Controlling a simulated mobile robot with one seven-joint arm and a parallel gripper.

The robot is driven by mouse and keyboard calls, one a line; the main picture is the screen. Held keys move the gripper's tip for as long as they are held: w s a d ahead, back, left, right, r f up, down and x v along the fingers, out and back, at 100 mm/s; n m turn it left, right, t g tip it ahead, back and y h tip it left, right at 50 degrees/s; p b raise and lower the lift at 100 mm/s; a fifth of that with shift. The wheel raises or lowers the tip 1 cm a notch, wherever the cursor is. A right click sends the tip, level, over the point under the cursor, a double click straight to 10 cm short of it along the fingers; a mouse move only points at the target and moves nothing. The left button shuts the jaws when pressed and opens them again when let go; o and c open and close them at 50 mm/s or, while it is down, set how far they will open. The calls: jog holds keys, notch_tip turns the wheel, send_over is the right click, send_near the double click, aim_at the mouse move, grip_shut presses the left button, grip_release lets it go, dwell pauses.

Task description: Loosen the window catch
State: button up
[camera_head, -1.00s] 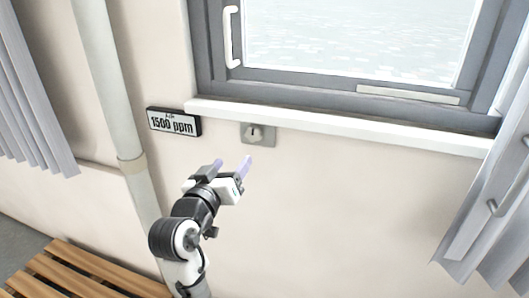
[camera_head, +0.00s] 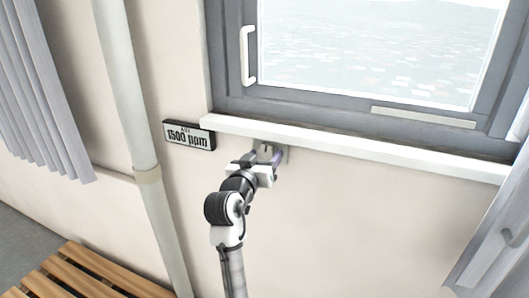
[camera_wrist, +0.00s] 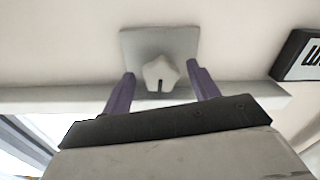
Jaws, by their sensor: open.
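The window catch is a small pale knob (camera_wrist: 160,74) with a dark slot, on a grey square plate (camera_wrist: 145,42) on the wall just under the sill. In the head view the plate (camera_head: 286,149) is mostly hidden behind my gripper (camera_head: 266,156). My gripper is open. In the wrist view its two purple fingers (camera_wrist: 160,72) stand on either side of the knob, with a visible gap on each side. I cannot tell how far the fingertips are from the plate.
A white sill (camera_head: 350,147) runs close above the catch, under the grey-framed window (camera_head: 300,107) with its white handle (camera_head: 248,55). A sign reading 1500 ppm (camera_head: 189,135) is left of the catch. A pipe (camera_head: 125,90), curtains (camera_head: 40,90) and a slatted bench (camera_head: 85,275) stand farther out.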

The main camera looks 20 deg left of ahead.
jog(key=shift+w, duration=0.35)
jog(key=c, duration=1)
jog(key=shift+d+n+p, duration=0.1)
jog(key=shift+n+p, duration=0.3)
jog(key=shift+n, duration=0.4)
jog(key=o, duration=1)
